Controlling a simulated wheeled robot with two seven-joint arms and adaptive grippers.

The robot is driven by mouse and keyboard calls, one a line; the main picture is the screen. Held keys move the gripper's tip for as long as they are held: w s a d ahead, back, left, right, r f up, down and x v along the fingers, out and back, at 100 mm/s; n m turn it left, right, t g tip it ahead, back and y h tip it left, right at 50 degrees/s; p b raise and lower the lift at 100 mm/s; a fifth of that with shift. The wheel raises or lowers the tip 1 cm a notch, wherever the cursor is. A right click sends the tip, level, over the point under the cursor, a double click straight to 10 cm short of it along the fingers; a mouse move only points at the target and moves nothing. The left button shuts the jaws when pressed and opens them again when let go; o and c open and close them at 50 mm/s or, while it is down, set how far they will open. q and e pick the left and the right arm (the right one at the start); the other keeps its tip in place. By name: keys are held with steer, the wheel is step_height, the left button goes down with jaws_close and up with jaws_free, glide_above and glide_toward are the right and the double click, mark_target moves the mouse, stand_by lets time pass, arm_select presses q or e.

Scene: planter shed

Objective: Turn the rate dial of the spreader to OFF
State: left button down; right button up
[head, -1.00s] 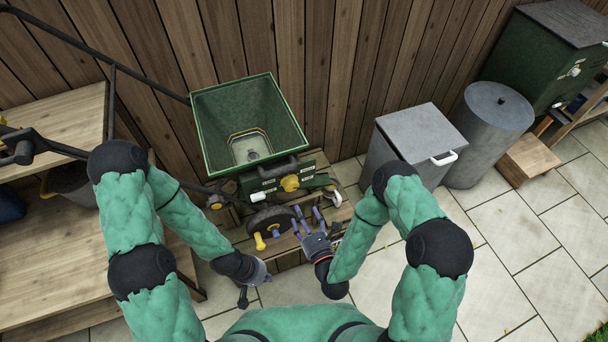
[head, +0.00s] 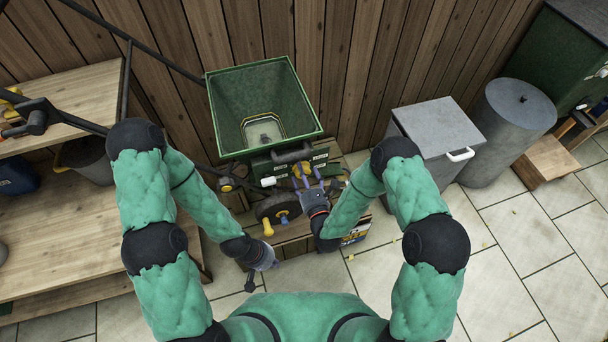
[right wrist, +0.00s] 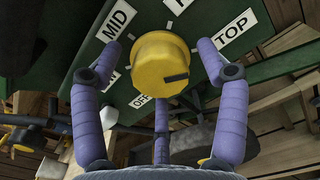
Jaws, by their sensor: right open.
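The spreader has a green hopper (head: 220,125) and a green front panel with a yellow rate dial (head: 302,170). In the right wrist view the dial (right wrist: 160,58) is close, and its black mark points right, just below the TOP label (right wrist: 235,28). The MID label (right wrist: 117,20) is upper left; the OFF label (right wrist: 142,102) is below the dial, partly hidden. My right gripper (head: 305,182) is open, its fingers spread around the dial with no clear contact. My left gripper (head: 266,262) hangs low in front of the spreader; its fingers are too small to read.
A dark wheel (head: 268,209) with yellow and blue handles is below the panel. A white knob (head: 268,182) is left of the dial. A grey lidded bin (head: 435,130) and a round metal bin (head: 515,120) stand right. A wooden bench (head: 70,230) is left.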

steer(key=shift+w, duration=0.1)
steer(key=c, duration=1.2)
